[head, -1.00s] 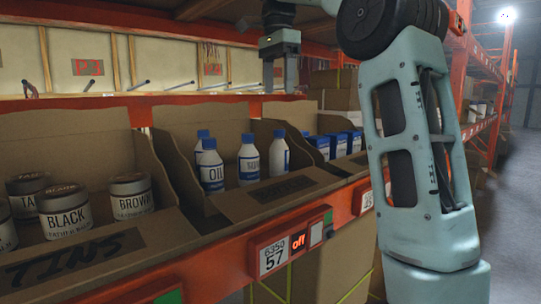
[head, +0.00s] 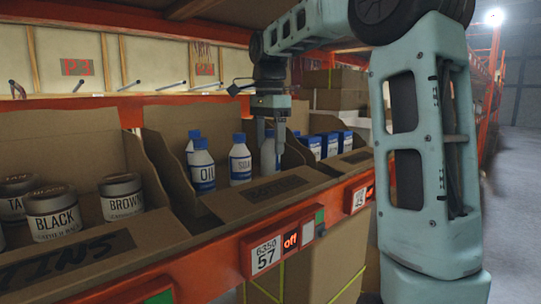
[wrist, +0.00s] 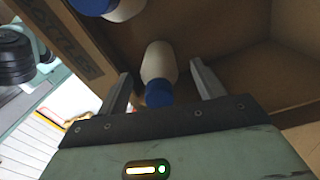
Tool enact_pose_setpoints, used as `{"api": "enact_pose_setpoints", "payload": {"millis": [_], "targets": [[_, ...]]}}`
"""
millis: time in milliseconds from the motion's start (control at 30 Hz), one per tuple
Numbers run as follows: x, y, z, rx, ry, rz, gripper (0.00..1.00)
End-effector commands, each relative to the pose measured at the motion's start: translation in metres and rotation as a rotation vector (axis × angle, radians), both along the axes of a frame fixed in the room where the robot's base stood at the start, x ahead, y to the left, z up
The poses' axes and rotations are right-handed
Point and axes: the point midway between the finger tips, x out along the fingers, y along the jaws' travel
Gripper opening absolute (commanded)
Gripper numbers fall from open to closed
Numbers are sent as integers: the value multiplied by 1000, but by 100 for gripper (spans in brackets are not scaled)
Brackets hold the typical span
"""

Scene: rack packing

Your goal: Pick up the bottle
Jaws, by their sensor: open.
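Several white bottles with blue caps stand in a cardboard bin (head: 220,207) in the head view, among them the OIL bottle (head: 202,172) and the SOAP bottle (head: 240,165). My gripper (head: 270,145) is open and points down at the right-hand bottle (head: 268,158), which its fingers partly hide. In the wrist view the same bottle (wrist: 159,65) lies between the two spread fingers, its blue cap toward the palm. I see a gap on each side of it. Another bottle (wrist: 122,8) shows at the top left of the wrist view.
A bin of tins (head: 55,212) stands to the left. Blue-and-white boxes (head: 330,143) fill a bin to the right. Cardboard dividers flank the bottles, and an orange shelf beam (head: 225,258) runs along the front. The aisle at right is clear.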

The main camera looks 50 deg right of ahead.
Motion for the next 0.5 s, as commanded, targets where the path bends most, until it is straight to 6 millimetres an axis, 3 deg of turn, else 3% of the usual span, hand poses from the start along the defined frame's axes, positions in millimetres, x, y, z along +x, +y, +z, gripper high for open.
{"api": "enact_pose_setpoints", "payload": {"millis": [200, 467, 500], "targets": [[-2, 1, -24, 1, 2, -2, 68], [-1, 1, -28, 0, -1, -1, 68], [-1, 1, -28, 0, -1, -1, 63]]}}
